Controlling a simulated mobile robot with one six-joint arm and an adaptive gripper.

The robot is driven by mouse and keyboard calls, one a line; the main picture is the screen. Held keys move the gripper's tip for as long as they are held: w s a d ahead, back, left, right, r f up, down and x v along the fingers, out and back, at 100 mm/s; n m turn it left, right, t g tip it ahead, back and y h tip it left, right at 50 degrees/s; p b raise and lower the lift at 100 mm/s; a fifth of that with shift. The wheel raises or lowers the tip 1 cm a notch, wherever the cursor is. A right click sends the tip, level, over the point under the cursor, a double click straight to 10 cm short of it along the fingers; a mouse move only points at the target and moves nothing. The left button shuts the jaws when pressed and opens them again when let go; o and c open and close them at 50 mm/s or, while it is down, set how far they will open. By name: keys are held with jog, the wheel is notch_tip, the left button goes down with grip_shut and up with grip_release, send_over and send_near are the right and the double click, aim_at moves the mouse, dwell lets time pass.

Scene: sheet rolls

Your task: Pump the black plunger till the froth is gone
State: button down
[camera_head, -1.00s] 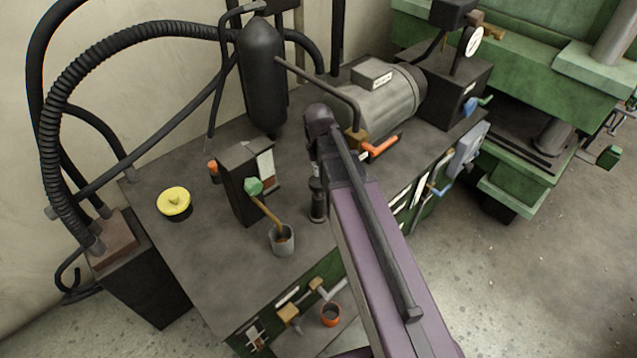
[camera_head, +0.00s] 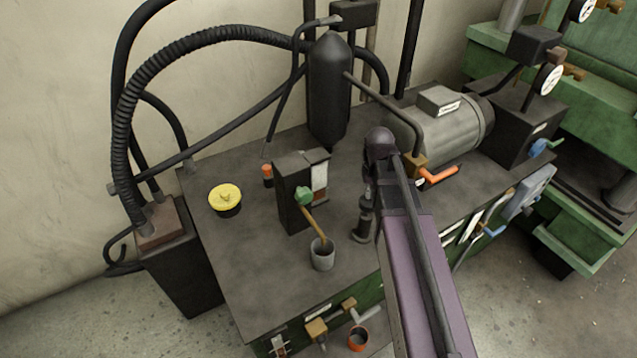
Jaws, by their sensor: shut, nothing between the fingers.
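A slim upright black fitting (camera_head: 364,216), which looks like the plunger, stands on the dark bench top just left of my arm. Its upper end is close to my arm's dark joint, and I cannot tell whether they touch. I cannot tell whether that window shows froth. My purple arm link rises from the bottom right to the dark joint above the bench.
A yellow-topped pot (camera_head: 226,197) is left. A black cylinder (camera_head: 330,90), a motor (camera_head: 445,130) and an orange-handled valve (camera_head: 440,174) stand behind. The front-left bench top is clear.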

aim_at(368, 205)
jog(key=shift+f+b, duration=2.45)
jog(key=shift+f, duration=0.15)
jog(key=shift+r, duration=0.1)
notch_tip(368, 205, up, 6)
jog(key=p, duration=0.6)
jog(key=shift+r+p, duration=0.25)
jog(key=shift+p, duration=0.1)
jog(key=shift+f, duration=0.1)
jog(key=shift+f+b, duration=3.3)
jog(key=shift+b, duration=0.1)
jog(key=shift+r+p, duration=3.4)
